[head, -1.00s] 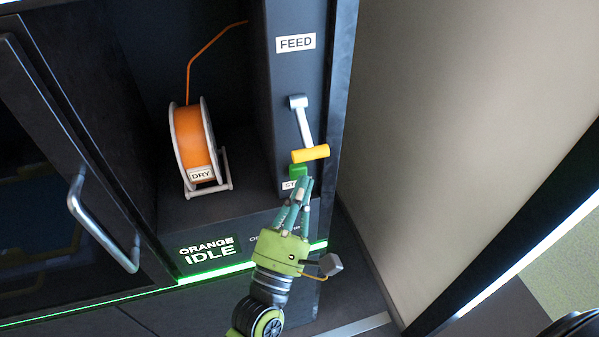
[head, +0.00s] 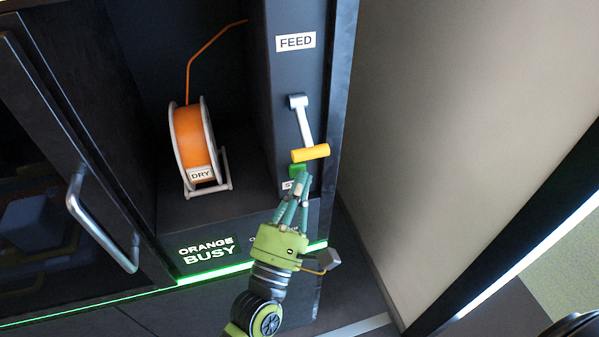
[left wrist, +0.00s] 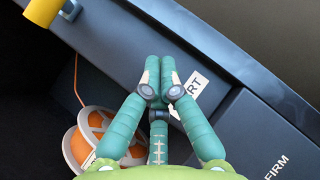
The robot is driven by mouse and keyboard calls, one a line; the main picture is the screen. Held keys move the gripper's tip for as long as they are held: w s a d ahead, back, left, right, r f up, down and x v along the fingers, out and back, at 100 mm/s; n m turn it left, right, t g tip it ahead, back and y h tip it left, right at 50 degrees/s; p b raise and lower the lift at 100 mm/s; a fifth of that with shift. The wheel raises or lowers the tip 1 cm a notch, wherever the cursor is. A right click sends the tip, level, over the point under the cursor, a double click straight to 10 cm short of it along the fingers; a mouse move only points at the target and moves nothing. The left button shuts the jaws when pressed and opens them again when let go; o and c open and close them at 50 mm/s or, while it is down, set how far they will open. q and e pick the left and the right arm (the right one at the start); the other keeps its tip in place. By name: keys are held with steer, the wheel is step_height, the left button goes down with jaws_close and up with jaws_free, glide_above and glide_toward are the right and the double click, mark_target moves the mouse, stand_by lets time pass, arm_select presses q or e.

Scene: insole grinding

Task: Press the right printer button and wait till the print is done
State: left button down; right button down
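The printer's panel reads "ORANGE BUSY" on its display (head: 207,252). A green button (head: 297,171) sits above a partly covered label on the narrow front under the yellow-handled lever (head: 310,153). My left gripper (head: 299,185) is just below the green button, its fingers pointing up at it; I cannot tell whether they touch. In the left wrist view the fingertips (left wrist: 159,80) are together with nothing between them, beside the label ending in "RT" (left wrist: 195,85). The button is hidden there. My right gripper is not in view.
An orange spool (head: 191,140) marked "DRY" stands in the open bay. A "FEED" label (head: 295,41) is above the lever. A dark door with a metal handle (head: 103,220) is at the left. A pale wall (head: 450,120) bounds the right side.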

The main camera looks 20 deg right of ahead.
arm_select(q)
steer(key=shift+s, duration=0.9)
steer(key=shift+s+p, duration=0.1)
steer(key=shift+p, duration=0.2)
steer(key=shift+s+d+p, duration=0.1)
steer(key=shift+s+p, duration=0.3)
steer(key=shift+s, duration=2)
